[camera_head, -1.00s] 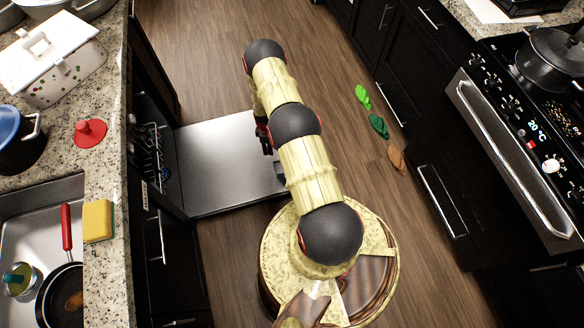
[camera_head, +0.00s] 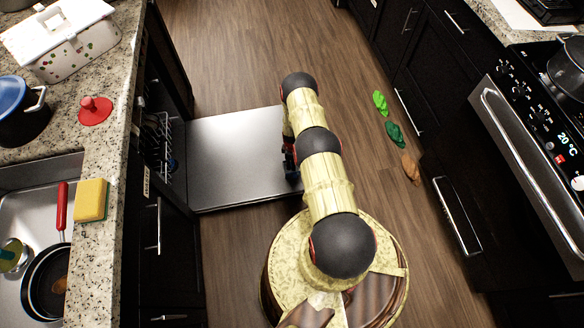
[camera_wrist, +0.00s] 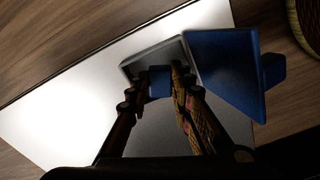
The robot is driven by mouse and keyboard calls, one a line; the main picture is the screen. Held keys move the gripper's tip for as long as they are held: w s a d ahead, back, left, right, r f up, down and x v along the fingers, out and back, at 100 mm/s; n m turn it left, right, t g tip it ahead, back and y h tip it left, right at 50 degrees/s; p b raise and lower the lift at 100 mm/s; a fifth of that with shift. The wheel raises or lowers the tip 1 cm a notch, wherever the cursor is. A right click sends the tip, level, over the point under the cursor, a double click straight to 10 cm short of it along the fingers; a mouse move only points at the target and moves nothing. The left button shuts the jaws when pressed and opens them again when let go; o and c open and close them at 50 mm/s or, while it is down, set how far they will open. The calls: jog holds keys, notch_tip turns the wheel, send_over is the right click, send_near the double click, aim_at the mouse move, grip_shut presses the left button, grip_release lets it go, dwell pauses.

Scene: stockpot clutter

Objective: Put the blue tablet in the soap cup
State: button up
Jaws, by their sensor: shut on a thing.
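The blue tablet (camera_wrist: 159,80) is between my gripper's fingertips (camera_wrist: 158,88) in the wrist view. My gripper is shut on it. A grey square frame, which looks like the soap cup (camera_wrist: 140,62), lies just beyond the tablet on the open dishwasher door (camera_wrist: 60,110). A blue flap (camera_wrist: 222,68), apparently its lid, stands open on its right side. The tablet appears over the cup's near part; I cannot tell whether it touches it. In the head view my gripper (camera_head: 289,160) is at the right edge of the door (camera_head: 235,150); the tablet is hidden there.
The dishwasher rack (camera_head: 165,150) shows at the door's left. The counter (camera_head: 105,170) on the left carries a sponge (camera_head: 91,200), a red lid (camera_head: 95,110) and a blue-lidded pot (camera_head: 20,110). Leaf-shaped mats (camera_head: 395,134) lie on the floor at right. The stove (camera_head: 535,140) stands farther right.

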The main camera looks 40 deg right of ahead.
jog(key=shift+f+b, duration=0.35)
jog(key=shift+f, duration=0.9)
jog(key=shift+f, duration=0.1)
jog(key=o, duration=0.7)
jog(key=shift+o, duration=0.2)
